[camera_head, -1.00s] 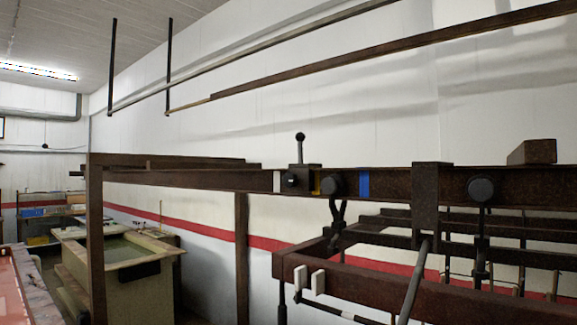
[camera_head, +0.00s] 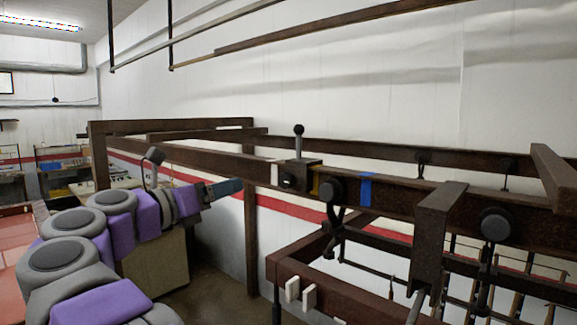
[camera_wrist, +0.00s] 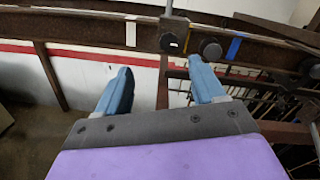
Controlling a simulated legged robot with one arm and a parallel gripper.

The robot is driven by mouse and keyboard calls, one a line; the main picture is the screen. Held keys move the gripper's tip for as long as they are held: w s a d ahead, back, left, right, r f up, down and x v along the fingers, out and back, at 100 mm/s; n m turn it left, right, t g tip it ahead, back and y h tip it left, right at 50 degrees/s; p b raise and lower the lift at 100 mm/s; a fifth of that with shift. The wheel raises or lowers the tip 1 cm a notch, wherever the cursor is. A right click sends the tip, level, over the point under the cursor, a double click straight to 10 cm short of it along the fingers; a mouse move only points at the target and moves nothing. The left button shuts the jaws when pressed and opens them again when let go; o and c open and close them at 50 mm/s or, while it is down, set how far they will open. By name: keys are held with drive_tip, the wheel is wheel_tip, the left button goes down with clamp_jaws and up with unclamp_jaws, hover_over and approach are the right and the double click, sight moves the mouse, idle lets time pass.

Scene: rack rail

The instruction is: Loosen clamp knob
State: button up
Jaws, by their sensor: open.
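A dark clamp block (camera_head: 308,168) sits on the rusty rail, with an upright ball-topped lever (camera_head: 298,142) and a small black knob (camera_head: 288,181) on its front face. The knob also shows in the wrist view (camera_wrist: 169,42), beyond and above my fingertips. My gripper (camera_head: 234,188) is open and empty, left of the block and apart from it. Its blue fingers are spread in the wrist view (camera_wrist: 160,64). Larger round black knobs (camera_head: 331,190) (camera_head: 496,224) hang on the rail further right. I cannot tell which knob is the clamp knob.
The rusty rail (camera_head: 400,198) carries white, yellow and blue marks near the block. A lower rack frame (camera_head: 345,299) with two white blocks stands at front right. A rusty post (camera_head: 251,240) stands behind my gripper. A pale tank (camera_head: 157,268) is at left, behind my arm.

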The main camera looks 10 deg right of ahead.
drive_tip(key=m+g, duration=0.1)
approach(282, 179)
drive_tip(key=p+x, duration=0.2)
drive_tip(key=x, duration=0.8)
drive_tip(key=shift+p, duration=0.4)
drive_tip(key=shift+d, duration=0.4)
drive_tip(key=shift+w+a, duration=0.1)
drive_tip(key=shift+a, duration=0.05)
drive_tip(key=shift+a, duration=0.25)
drive_tip(key=c, duration=1)
